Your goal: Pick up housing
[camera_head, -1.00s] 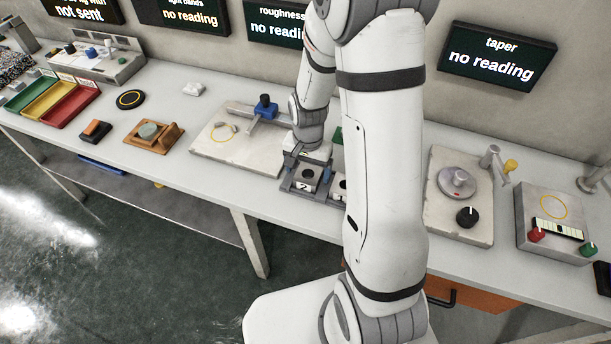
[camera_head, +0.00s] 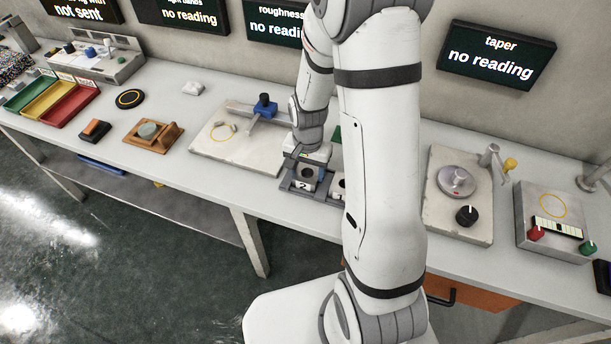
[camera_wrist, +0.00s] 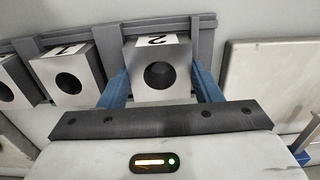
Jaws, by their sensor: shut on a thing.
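The housing labelled 2 (camera_wrist: 175,85) is a grey block with a round bore and a white number plate. It sits between the two blue fingers of my gripper (camera_wrist: 160,88) in the wrist view, and the fingers are shut on its sides. In the head view the same housing (camera_head: 305,180) shows below my gripper (camera_head: 306,168), at the grey rack (camera_head: 290,188). I cannot tell whether it is clear of the rack floor. A housing labelled 1 (camera_wrist: 72,80) stands to its left in the wrist view, with another bored block (camera_wrist: 12,85) beyond it.
A pale stone plate (camera_head: 225,155) with a blue-knobbed arm lies left of the rack. A plate with a round disc (camera_head: 457,205) and a grey box with coloured knobs (camera_head: 550,220) are to the right. My arm hides part of the bench (camera_head: 215,195).

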